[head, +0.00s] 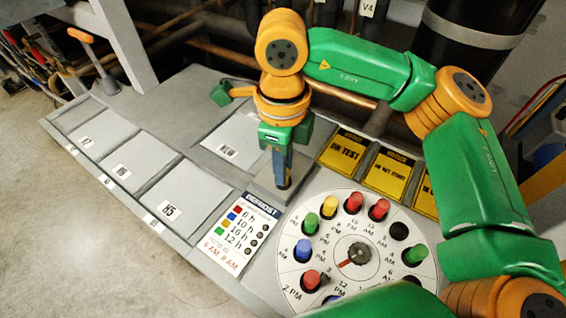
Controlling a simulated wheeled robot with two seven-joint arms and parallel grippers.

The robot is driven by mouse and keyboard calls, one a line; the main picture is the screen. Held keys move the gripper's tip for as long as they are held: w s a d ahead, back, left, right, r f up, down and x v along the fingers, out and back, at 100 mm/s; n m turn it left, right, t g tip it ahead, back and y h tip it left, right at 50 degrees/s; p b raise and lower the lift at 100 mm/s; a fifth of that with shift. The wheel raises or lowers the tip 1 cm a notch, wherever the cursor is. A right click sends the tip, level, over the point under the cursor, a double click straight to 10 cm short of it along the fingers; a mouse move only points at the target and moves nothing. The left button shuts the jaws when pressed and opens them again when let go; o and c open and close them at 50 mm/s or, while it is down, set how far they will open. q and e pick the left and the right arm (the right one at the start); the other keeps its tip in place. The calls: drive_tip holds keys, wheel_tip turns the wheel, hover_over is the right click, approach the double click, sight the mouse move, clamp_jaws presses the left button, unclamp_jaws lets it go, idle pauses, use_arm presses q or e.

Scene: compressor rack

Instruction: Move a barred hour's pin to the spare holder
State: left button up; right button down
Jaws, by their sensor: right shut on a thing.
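My right gripper (284,184) points straight down over a raised grey block (262,190), which may be the spare holder. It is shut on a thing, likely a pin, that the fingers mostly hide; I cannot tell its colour. The round white hour dial (345,232) carries several coloured pins: red (354,201), yellow (329,206), green (310,223), blue (303,249) and others. A dark socket (399,231) at its upper right shows no coloured pin. The defrost card (232,233) lists coloured hours, with "6 AM 8 AM" in red at its foot. My left gripper is not in view.
Yellow notice plates, one reading "ON TEST" (342,152), stand behind the dial. Flat grey panels (170,202) fill the bench's left side. An orange-handled lever (82,38) rises at the far left corner. Pipes run behind. My right arm spans above the dial.

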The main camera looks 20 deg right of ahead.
idle(0.3)
drive_tip(key=c, duration=0.7)
unclamp_jaws()
drive_tip(key=shift+o, duration=0.2)
wheel_tip(320, 180, up, 7)
drive_tip(key=shift+r, duration=0.1)
